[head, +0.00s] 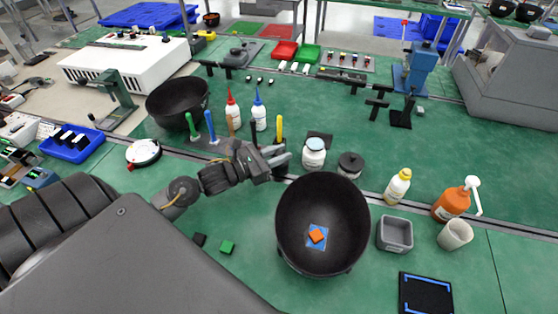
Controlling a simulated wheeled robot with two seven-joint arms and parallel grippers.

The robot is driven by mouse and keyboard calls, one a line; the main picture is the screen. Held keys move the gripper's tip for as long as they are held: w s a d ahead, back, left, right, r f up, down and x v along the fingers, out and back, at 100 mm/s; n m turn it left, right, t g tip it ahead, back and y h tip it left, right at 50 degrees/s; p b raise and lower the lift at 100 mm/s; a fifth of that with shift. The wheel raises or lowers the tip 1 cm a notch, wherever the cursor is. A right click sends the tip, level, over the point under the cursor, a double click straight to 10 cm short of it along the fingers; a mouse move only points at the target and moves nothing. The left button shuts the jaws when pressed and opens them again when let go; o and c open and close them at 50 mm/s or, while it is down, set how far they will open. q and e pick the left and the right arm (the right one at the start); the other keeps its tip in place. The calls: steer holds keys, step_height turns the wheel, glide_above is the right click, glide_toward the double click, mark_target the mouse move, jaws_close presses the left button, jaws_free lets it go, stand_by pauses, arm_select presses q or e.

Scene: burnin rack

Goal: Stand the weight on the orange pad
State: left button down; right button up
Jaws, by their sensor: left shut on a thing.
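My left gripper (272,163) reaches in from the left, over the green table just above and left of the big black bowl. It is shut on a small dark grey thing, which I take for the weight; the fingers and the dark background hide most of its shape. A small orange square (316,236), the only orange pad-like thing I see, lies on a blue patch (318,244) inside the black bowl (347,253). The gripper is apart from the orange square. My right gripper is not in view.
A white-lidded jar (314,154) and a black-lidded jar (350,165) stand right of the gripper. Coloured upright sticks and two bottles stand behind it. A grey bin (395,235), a white cup (455,235) and an orange pump bottle (452,202) stand right of the bowl.

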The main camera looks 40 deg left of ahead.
arm_select(q)
steer(key=shift+f, duration=0.7)
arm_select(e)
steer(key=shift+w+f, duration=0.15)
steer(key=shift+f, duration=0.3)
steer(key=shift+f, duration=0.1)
arm_select(q)
steer(key=shift+f+b, duration=0.15)
steer(key=shift+b, duration=0.2)
steer(key=c, duration=1.2)
jaws_free()
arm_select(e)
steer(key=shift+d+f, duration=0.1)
